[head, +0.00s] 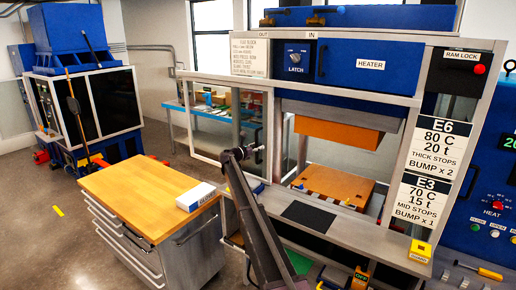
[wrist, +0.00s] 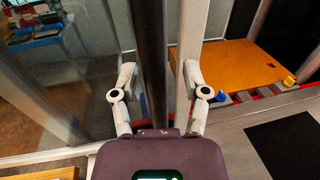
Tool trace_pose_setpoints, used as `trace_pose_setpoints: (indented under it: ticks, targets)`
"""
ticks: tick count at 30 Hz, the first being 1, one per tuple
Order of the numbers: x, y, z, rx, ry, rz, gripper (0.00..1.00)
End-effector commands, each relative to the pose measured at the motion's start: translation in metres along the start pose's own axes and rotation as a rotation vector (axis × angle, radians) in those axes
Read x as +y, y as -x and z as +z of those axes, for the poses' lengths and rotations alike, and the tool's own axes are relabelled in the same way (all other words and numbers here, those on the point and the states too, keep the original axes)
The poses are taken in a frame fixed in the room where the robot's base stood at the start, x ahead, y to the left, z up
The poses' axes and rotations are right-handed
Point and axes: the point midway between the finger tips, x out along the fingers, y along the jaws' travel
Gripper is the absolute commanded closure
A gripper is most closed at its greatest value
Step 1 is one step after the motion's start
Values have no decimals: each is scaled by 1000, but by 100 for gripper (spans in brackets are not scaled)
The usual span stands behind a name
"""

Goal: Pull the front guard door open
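The front guard door (head: 215,125) is a clear panel in a light metal frame, at the left part of the press front in the head view. The press opening right of it is uncovered, with an orange block (head: 340,133) above an orange plate (head: 335,185). My gripper (head: 252,155) is at the right edge of the clear panel. In the wrist view, my gripper (wrist: 158,78) is open, with its fingers apart on either side of a dark upright bar (wrist: 150,50). I cannot tell whether either finger touches the bar.
A wood-topped drawer cart (head: 140,190) with a white box (head: 196,196) stands at the front left. A grey ledge with a black pad (head: 308,216) lies before the opening. A grey metal post (wrist: 190,35) rises close to the right finger.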

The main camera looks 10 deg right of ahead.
Motion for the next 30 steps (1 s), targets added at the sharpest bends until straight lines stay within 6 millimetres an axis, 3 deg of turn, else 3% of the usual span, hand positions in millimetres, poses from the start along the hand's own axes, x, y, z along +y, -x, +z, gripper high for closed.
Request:
trace_pose_setpoints:
  ticks: [8, 14, 30]
  targets:
    - [0, 2, 0, 0, 0, 0, 41]
    - [0, 15, 0, 0, 0, 1, 41]
    - [-1, 94, 0, 0, 0, 0, 41]
